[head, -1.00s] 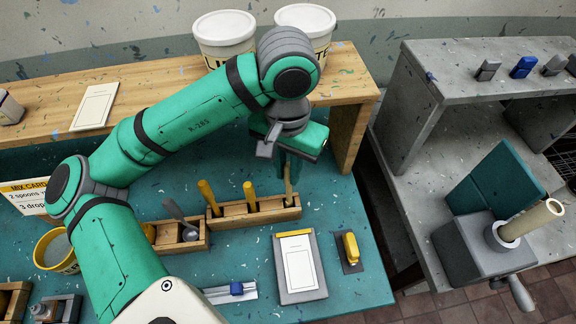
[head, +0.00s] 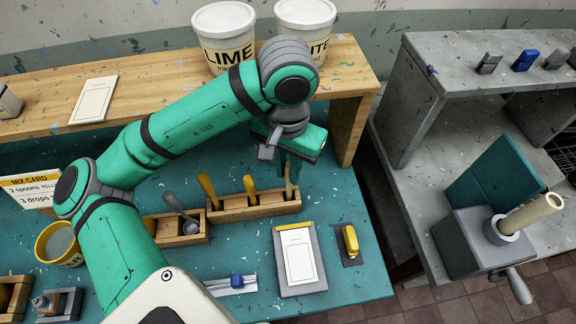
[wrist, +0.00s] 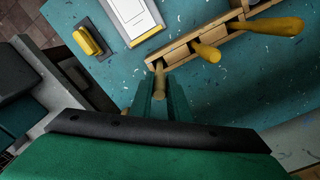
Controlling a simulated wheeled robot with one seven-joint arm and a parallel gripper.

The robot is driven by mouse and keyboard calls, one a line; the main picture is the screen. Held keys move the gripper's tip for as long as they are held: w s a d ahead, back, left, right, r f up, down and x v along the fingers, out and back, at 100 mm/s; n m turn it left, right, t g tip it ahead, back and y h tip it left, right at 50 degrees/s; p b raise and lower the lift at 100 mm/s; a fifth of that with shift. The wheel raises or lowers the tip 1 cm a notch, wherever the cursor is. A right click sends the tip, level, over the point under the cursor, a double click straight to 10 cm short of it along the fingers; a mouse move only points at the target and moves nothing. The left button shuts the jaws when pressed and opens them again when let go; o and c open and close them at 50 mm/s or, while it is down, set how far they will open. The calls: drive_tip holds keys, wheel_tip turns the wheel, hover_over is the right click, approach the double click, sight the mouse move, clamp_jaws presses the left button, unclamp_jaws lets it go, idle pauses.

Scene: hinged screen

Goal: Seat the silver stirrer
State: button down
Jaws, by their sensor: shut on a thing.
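My gripper (head: 289,168) is over the right end of a wooden rack (head: 240,213) on the teal bench. It is shut on a tan stick (wrist: 160,72), which stands roughly upright at the rack's right end; it also shows in the head view (head: 289,186). My fingers hide part of the stick, and I cannot tell whether its foot is fully in the slot. A grey-handled spoon-like tool (head: 175,203) leans in the smaller wooden holder (head: 168,233) to the left. I cannot tell which of these is the silver stirrer.
Two yellow handles (head: 250,188) stand in the same rack, left of my gripper. A clipboard (head: 299,258) and a yellow-handled block (head: 350,241) lie in front. Tubs (head: 222,38) stand on the raised shelf behind. A grey bench with a crank device (head: 470,240) is at right.

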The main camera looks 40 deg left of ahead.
drive_tip(key=c, duration=1.6)
unclamp_jaws()
drive_tip(key=shift+r, duration=0.1)
wheel_tip(320, 180, up, 11)
drive_tip(key=shift+s+f, duration=0.1)
drive_tip(key=shift+f, duration=0.1)
